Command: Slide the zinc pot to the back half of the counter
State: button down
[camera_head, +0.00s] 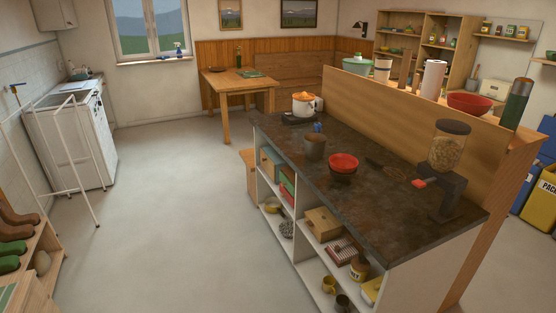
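A grey metal pot (315,147), which looks like the zinc pot, stands upright on the dark counter (300,133). It is toward the far left part of the counter, close to the long edge above the open shelves. Its opening faces up; I cannot make out its inside. My gripper is not in view.
A wooden partition (400,105) lines the counter's far side.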

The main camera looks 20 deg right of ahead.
aim_at(314, 144)
jog(key=u, duration=0.1)
jog(key=k, duration=0.6)
jog(key=u, duration=0.75)
jog(key=i, duration=0.75)
jog(key=u, duration=0.45)
jog(key=i, duration=1.55)
jog(key=z, duration=0.75)
jog(key=i, duration=0.4)
jog(key=z, duration=0.25)
